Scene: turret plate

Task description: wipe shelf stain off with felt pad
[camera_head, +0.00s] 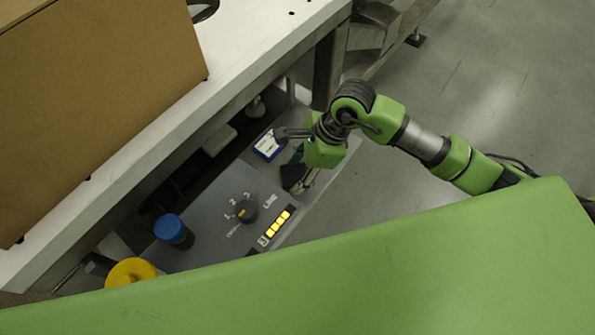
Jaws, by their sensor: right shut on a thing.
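My right arm comes in from the right and reaches down over the grey shelf (205,250) under the white bench. My right gripper (303,182) is low at the shelf's right part, partly hidden behind my green wrist. It is shut on a small dark thing, which seems to be the felt pad (293,177). I cannot tell whether the pad touches the shelf. I cannot make out a stain. My left gripper is not in view.
A dial (246,211), a lit yellow strip (277,224), a blue-capped jar (173,231) and a yellow round thing (131,271) are on the shelf. A blue-and-white box (268,146) is near my wrist. The white bench (150,150) with a brown box (90,110) overhangs.

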